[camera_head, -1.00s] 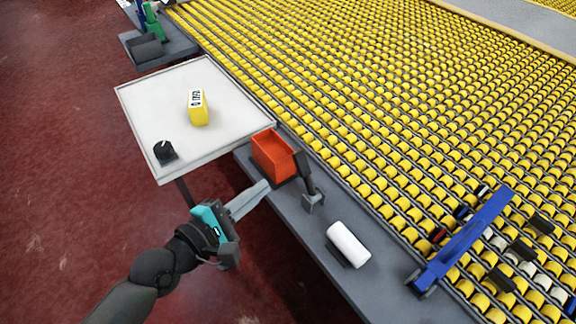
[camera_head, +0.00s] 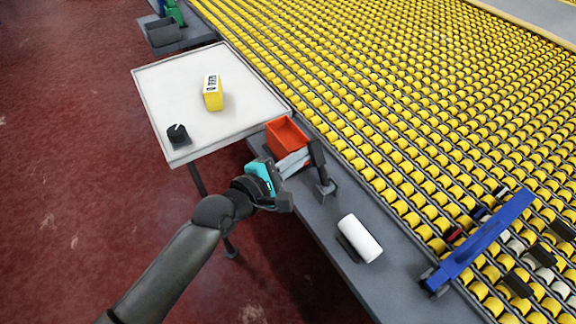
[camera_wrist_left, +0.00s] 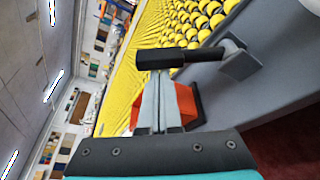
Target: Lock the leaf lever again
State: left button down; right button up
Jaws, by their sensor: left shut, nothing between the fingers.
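The lever (camera_head: 318,165) has a thick black handle and a grey bracket at its foot, on the grey ledge beside the roller bed; I take it as the leaf lever. It stands tilted. It also shows in the left wrist view (camera_wrist_left: 190,57), its black handle crossing just beyond my fingertips. My left gripper (camera_head: 303,161) is shut and empty, its fingertips close beside the handle on its left side. In the left wrist view the shut fingers (camera_wrist_left: 158,85) point at the handle; I cannot tell if they touch it. My right gripper is not in view.
An orange bin (camera_head: 287,136) sits right behind my fingers. A white roll (camera_head: 360,238) lies on the grey ledge (camera_head: 335,215). A white table (camera_head: 230,125) holds a yellow block (camera_head: 213,97) and a black knob (camera_head: 177,133). A blue bar (camera_head: 482,240) lies over the yellow rollers.

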pick_arm(q)
jog(key=shift+w+d, duration=0.3)
jog(key=shift+w, duration=0.05)
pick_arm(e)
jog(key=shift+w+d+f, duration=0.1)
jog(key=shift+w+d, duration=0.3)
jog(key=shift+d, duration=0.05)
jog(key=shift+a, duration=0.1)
